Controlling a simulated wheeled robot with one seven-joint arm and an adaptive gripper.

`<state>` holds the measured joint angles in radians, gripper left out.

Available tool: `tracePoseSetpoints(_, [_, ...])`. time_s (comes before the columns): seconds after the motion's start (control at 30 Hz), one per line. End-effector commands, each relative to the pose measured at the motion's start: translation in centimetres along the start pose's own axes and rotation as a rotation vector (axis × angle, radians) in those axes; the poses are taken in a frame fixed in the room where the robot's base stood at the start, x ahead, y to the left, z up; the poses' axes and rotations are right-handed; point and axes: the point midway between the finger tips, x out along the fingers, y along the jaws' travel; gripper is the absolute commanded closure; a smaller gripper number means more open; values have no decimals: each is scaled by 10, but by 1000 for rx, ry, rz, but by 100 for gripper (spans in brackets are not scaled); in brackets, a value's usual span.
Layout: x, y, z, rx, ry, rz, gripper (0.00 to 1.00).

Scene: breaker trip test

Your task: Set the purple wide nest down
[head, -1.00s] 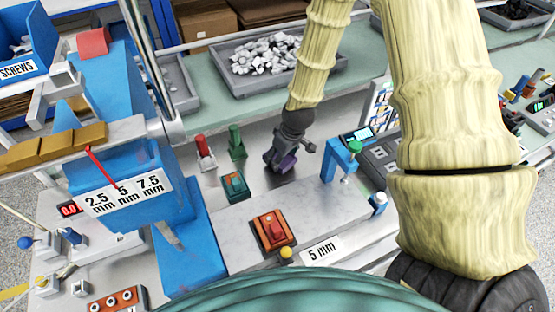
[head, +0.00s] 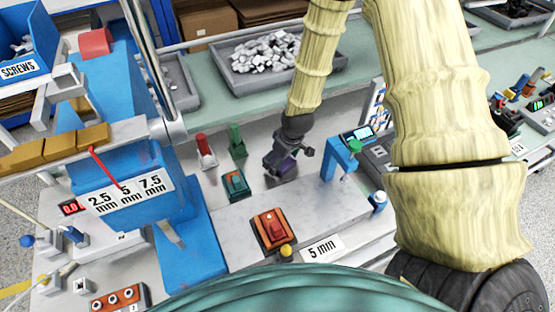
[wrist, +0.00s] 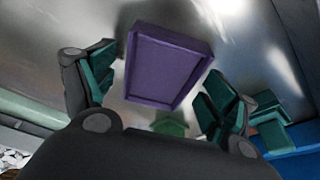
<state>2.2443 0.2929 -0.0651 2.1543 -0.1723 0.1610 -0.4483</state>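The purple wide nest (wrist: 168,68) is a shallow rectangular tray that appears to lie on the shiny metal surface in the wrist view.
A teal nest (head: 236,185) and an orange nest with a red switch (head: 271,229) stand left and in front. Red (head: 205,152) and green (head: 237,143) pieces stand to the left. A blue bracket (head: 342,158) is close on the right. A grey parts bin (head: 235,80) is behind.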

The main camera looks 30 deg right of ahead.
Motion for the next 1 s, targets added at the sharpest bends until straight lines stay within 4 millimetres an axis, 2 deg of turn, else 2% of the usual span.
tracePoseSetpoints(0.37, [-8, 0, -1, 0, 1, 0, 14])
tracePoseSetpoints(1.0, [-68, 0, -1, 0, 1, 1, 14])
